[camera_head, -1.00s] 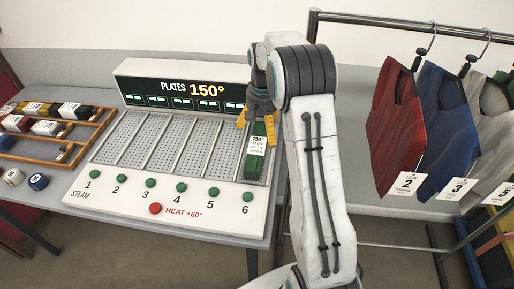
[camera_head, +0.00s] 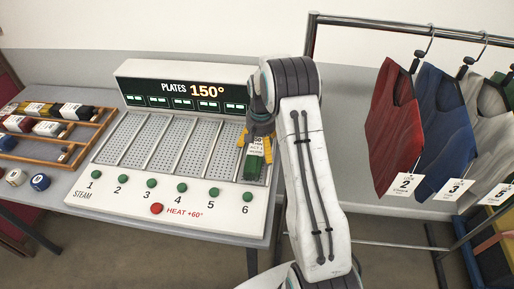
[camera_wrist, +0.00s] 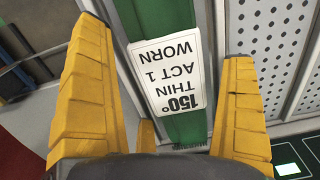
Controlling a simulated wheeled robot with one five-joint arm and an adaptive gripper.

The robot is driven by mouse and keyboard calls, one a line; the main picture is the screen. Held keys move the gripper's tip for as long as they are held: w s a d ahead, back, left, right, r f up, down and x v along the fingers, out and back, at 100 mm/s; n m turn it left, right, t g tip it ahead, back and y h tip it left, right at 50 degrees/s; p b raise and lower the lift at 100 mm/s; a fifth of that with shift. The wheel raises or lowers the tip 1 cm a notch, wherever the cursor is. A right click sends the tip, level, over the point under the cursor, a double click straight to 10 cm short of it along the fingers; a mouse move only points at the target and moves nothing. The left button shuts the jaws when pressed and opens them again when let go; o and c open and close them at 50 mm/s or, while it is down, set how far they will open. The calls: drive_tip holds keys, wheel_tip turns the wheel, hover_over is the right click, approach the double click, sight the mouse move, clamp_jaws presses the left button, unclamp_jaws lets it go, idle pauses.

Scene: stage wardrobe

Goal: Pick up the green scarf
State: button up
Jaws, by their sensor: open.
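The green scarf (camera_head: 253,169) lies on the steam plate in lane 6, at the right end of the press. It also shows in the wrist view (camera_wrist: 188,128) as a long green band with a white tag (camera_wrist: 166,74) reading "150° THIN ACT 1 WORN". My gripper (camera_head: 255,156) is open over the scarf, with one yellow finger on each side. In the wrist view my gripper (camera_wrist: 163,42) has gaps between its fingers and the scarf. Part of the scarf is hidden behind my gripper in the head view.
The press display (camera_head: 188,96) reads "PLATES 150°". Green buttons line its front, with a red heat button (camera_head: 157,208) below. Lanes 1 to 5 look empty. A wooden rack (camera_head: 62,152) with rolls stands left. A garment rail (camera_head: 420,22) with hanging vests is right.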

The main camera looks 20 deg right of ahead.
drive_tip(key=c, duration=1.2)
